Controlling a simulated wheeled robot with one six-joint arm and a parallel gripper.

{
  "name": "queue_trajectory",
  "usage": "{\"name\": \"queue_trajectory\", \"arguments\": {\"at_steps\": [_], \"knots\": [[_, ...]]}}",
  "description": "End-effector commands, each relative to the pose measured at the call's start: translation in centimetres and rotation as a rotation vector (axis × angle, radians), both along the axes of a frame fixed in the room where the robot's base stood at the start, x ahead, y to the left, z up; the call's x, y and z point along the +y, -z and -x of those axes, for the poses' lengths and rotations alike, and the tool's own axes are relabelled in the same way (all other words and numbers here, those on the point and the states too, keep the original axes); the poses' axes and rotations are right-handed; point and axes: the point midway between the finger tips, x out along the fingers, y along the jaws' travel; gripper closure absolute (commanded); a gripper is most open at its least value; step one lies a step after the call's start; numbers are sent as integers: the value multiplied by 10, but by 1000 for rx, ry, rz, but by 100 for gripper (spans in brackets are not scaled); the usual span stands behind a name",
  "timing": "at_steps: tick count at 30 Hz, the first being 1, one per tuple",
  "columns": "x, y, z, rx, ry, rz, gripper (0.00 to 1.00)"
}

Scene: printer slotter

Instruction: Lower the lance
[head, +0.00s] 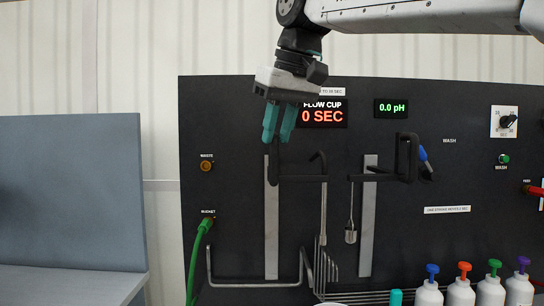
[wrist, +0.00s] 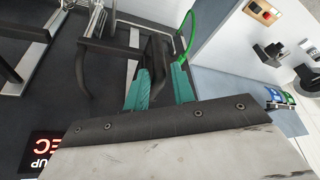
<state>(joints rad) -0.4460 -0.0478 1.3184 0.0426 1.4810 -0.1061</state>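My gripper (head: 278,138) has teal fingers and points down at the top of a black handle (head: 272,165). The handle joins a black bracket on the left grey rail (head: 271,240); a thin metal lance (head: 323,215) hangs from the bracket's right end. In the wrist view, the fingers of my gripper (wrist: 161,84) are apart, and the black handle (wrist: 157,55) shows between or just beyond their tips. I cannot tell whether they touch it. The bracket is high on the rail.
A second black bracket (head: 408,160) sits on the right rail, with a probe (head: 350,235) hanging from it. A wire rack (head: 322,265) is below the lance. A green hose (head: 196,250) is at left, and bottles (head: 461,292) with coloured caps stand at lower right.

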Motion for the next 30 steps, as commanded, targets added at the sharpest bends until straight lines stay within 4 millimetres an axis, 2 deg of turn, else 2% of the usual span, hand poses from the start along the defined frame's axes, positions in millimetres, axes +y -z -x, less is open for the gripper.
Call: {"name": "queue_trajectory", "arguments": {"at_steps": [3, 9, 13, 21, 24, 30], "knots": [[4, 20, -7, 2, 0, 1, 75], [9, 44, -15, 1, 1, 1, 75], [11, 52, -18, 1, 1, 1, 75], [11, 53, -19, -1, 1, 0, 75], [11, 53, -19, -1, 1, 0, 100], [13, 54, -18, 0, -1, 0, 100]]}}
